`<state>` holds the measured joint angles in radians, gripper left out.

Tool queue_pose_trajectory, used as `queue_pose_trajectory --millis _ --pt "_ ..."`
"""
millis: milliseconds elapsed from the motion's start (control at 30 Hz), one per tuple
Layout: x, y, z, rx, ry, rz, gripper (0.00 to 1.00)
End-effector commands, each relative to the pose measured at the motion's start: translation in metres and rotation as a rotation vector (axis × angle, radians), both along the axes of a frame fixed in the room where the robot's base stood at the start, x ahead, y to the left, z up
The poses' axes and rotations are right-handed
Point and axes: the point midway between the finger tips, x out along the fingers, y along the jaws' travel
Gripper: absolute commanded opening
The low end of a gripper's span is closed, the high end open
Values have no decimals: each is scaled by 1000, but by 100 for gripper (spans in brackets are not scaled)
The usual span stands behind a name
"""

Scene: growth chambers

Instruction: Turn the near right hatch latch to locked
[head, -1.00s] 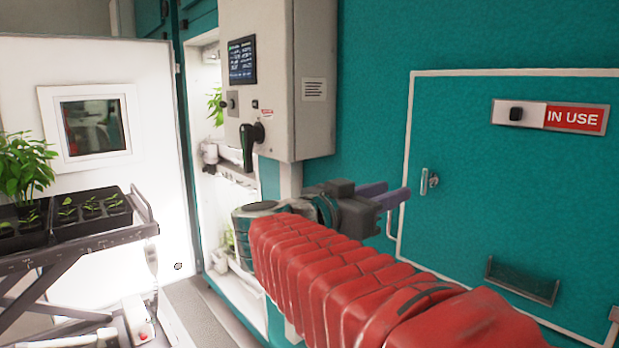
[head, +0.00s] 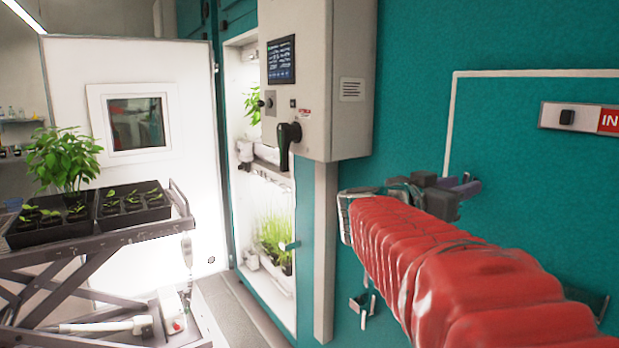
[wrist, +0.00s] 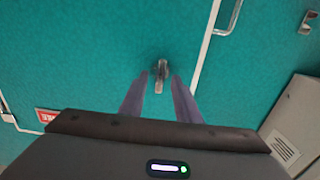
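The hatch latch (wrist: 161,78), a small metal lever, shows in the wrist view on the teal hatch (wrist: 90,50). It lies roughly upright in that picture, between the two fingertips. My gripper (wrist: 160,79) is open, with one finger to each side of the latch. I cannot tell whether either finger touches it. In the head view my gripper (head: 463,187) is in front of the hatch's left part and the latch is hidden behind it. The hatch's white border (head: 451,115) and part of its sign (head: 585,117) show there.
A grey control box (head: 335,80) with a black handle (head: 286,145) juts out left of my arm. An open chamber (head: 270,225) with plants is beyond it. A trolley (head: 150,232) with plant trays stands at the left.

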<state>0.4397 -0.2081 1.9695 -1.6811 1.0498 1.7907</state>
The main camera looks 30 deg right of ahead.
Motion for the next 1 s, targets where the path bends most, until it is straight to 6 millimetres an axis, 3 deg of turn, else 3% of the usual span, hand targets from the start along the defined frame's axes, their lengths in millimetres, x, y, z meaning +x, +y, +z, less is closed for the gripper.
queue_pose_trajectory --millis 200,467,900,1000 --pt "1 -12 0 -1 0 0 30" --pt "1 -13 0 -1 0 1 30" --pt "1 -12 0 -1 0 1 0" --pt "1 -12 0 0 0 1 0"
